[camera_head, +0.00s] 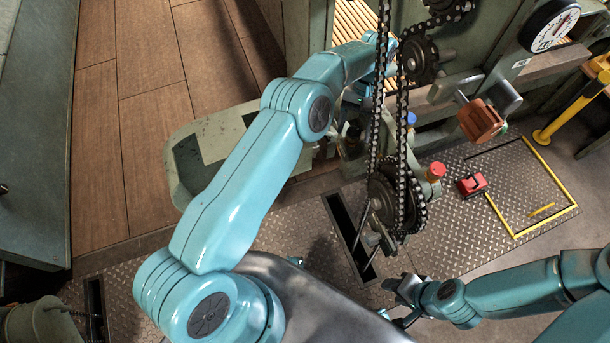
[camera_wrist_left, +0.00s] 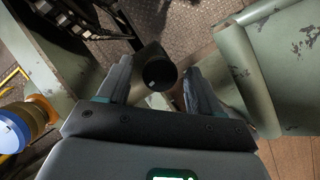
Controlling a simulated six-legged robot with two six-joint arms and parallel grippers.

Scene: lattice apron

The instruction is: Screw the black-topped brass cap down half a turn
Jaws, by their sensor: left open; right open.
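In the left wrist view a round black top (camera_wrist_left: 158,68), which looks like the black-topped cap, sits between the fingers of my left gripper (camera_wrist_left: 154,78). The fingers are open on either side of it; I cannot tell whether they touch it. No brass shows on it from here. In the head view my left arm reaches to the machine behind the chain, and its gripper is mostly hidden. My right gripper (camera_head: 396,300) is open and empty, low over the metal floor plate at the lower right.
A blue-topped cap (camera_head: 411,118) and a red-topped cap (camera_head: 435,171) are on the machine near the chain (camera_head: 402,130) and sprockets.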

